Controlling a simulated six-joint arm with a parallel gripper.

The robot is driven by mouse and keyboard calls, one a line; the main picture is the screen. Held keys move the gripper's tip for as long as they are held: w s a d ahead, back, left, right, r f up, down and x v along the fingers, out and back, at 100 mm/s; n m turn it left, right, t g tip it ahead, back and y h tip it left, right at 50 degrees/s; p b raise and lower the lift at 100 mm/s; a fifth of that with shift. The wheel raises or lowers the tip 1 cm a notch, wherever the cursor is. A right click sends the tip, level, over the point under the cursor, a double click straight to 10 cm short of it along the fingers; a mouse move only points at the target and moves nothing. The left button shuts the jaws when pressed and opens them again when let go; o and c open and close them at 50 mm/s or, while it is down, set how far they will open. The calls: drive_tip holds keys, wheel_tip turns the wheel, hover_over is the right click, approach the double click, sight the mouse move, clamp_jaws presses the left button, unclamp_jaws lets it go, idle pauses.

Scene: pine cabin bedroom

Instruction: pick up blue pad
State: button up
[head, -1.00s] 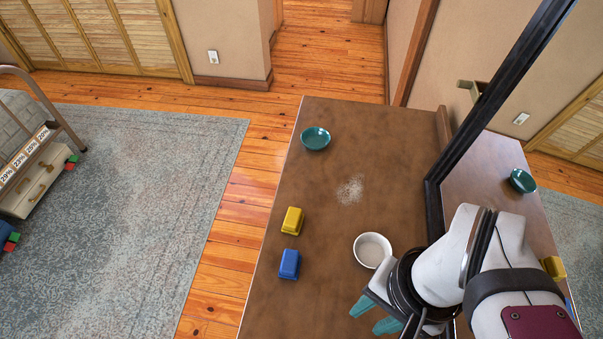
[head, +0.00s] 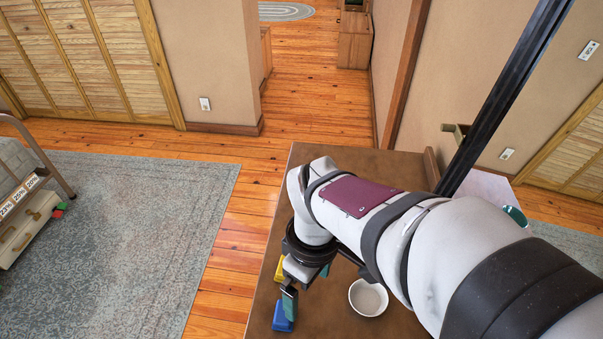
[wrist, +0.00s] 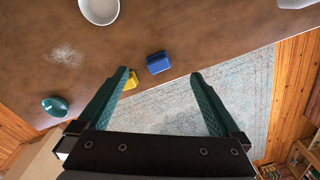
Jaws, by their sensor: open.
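The blue pad (head: 282,318) lies on the brown table near its left edge in the head view, partly hidden by my gripper. In the wrist view the blue pad (wrist: 158,62) shows whole, ahead of and between the fingertips, with a gap to both. My gripper (wrist: 160,74) is open and empty, its two teal fingers spread. In the head view my gripper (head: 305,283) hangs above the table by the pads, and its fingers are partly hidden by my arm. The yellow pad (wrist: 131,80) lies beside the blue pad, near the left finger.
A white bowl (head: 368,297) stands on the table right of my gripper. A teal bowl (wrist: 55,106) and a pale speckled patch (wrist: 65,56) are farther along the table. The table edge (wrist: 240,53) is close to the pads.

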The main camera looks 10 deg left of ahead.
sight(283, 312)
drive_tip(key=w+a+f+n, duration=0.2)
drive_tip(key=a+f+n, duration=0.1)
drive_tip(key=a+n, duration=0.25)
wheel_tip(283, 312, down, 15)
drive_tip(key=shift+d+f, duration=0.1)
drive_tip(key=shift+f, duration=0.1)
drive_tip(key=c, duration=1.3)
